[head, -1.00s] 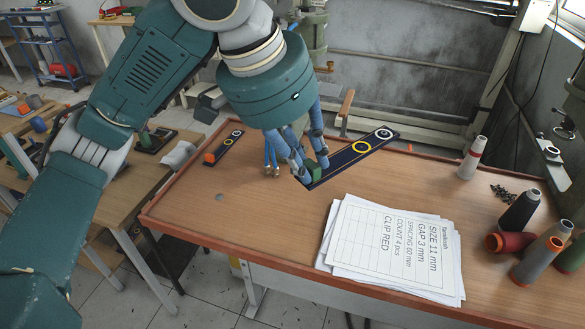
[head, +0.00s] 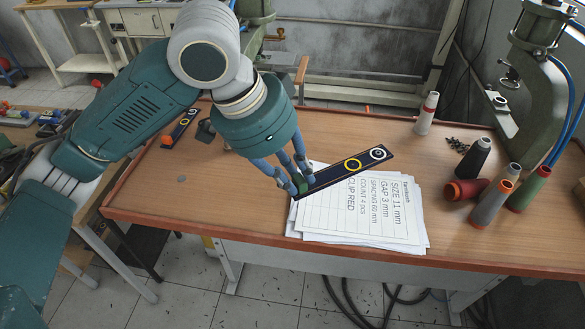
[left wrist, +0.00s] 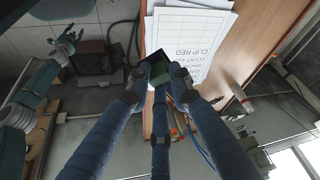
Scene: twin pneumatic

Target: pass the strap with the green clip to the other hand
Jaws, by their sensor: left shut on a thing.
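The dark strap (head: 356,165) with a yellow ring and a white ring has a green clip at its near left end. My left gripper (head: 301,186) is shut on that clip end, and the strap reaches away to the upper right over the papers. The green clip (left wrist: 158,69) also shows between the fingers in the left wrist view. My right gripper (left wrist: 68,40) shows small in the left wrist view, apart from the strap, with its fingers seemingly spread and empty. A second dark strap (head: 182,126) with an orange-red clip lies at the table's back left.
A stack of printed papers (head: 385,232) lies at the front of the wooden table (head: 190,200). Several thread spools (head: 490,205), small dark pieces (head: 457,145) and a green press (head: 540,90) stand at the right.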

